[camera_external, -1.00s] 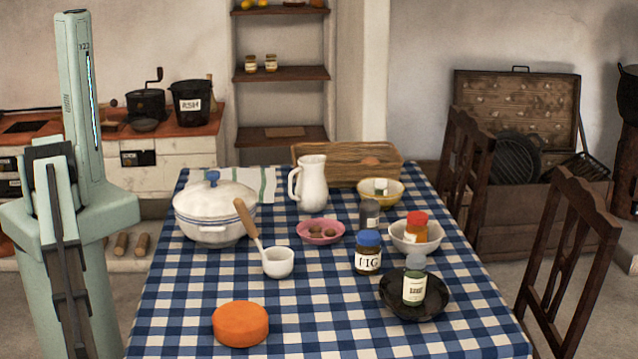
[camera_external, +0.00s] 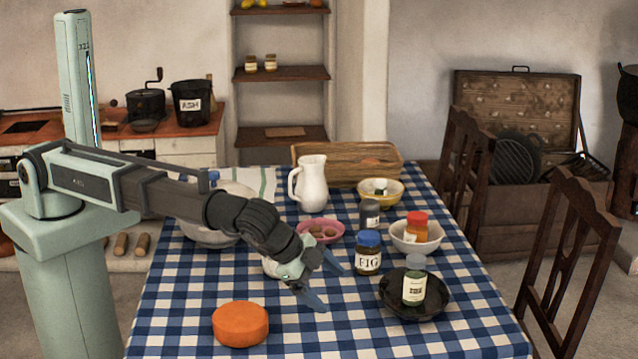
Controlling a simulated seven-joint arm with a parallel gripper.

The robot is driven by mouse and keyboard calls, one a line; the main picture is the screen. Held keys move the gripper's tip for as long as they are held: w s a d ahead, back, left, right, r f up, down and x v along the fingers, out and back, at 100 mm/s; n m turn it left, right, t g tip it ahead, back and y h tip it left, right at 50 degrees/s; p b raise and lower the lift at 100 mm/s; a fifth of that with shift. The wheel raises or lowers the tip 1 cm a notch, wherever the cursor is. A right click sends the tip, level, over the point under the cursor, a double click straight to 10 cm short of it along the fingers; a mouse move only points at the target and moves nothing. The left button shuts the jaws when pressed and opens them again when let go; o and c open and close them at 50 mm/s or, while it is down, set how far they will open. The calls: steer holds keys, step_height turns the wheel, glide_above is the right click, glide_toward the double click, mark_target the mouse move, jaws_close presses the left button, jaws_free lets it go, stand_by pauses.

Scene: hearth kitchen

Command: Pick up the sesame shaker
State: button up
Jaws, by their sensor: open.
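Several small shakers stand on the table; their labels are too small to read, so I cannot tell which is sesame. One with a grey cap and green contents (camera_external: 414,288) stands in a black dish (camera_external: 440,305). A red-capped shaker (camera_external: 416,228) stands in a white bowl (camera_external: 436,240). A dark shaker with a grey top (camera_external: 370,214) stands behind the fig jar. A small grey-topped one (camera_external: 380,187) is in a yellow bowl (camera_external: 397,190). My gripper (camera_external: 334,289) is open and empty, left of the black dish and the fig jar, with blue fingertips pointing right.
The blue-lidded fig jar (camera_external: 368,256) stands close to my fingers. An orange round block (camera_external: 240,324) lies front left. A pink dish (camera_external: 328,226), white pitcher (camera_external: 312,183) and wooden crate (camera_external: 340,165) are behind. The front right tablecloth is clear.

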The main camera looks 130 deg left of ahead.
steer(key=s+a+r+n, duration=0.1)
steer(key=s+a+n, duration=0.1)
steer(key=a, duration=0.5)
steer(key=s+a+r+n+g, duration=0.1)
steer(key=s+a+n, duration=0.1)
steer(key=s+a, duration=0.2)
steer(key=s+a+r+n+g, duration=0.1)
steer(key=s+a+n, duration=0.2)
steer(key=a, duration=0.7)
steer(key=shift+s+a+r, duration=0.1)
steer(key=shift+s+r, duration=0.05)
steer(key=shift+s, duration=0.1)
steer(key=n+g, duration=0.2)
steer(key=n, duration=0.5)
glide_toward(370, 211)
steer(key=s+r, duration=0.1)
steer(key=s, duration=0.2)
steer(key=x, duration=0.9)
steer(key=w+x, duration=0.1)
steer(key=x, duration=0.3)
steer(key=shift+w+a, duration=0.1)
steer(key=shift+a, duration=0.25)
steer(key=c, duration=1.1)
steer(key=shift+r, duration=0.15)
steer(key=shift+c, duration=0.2)
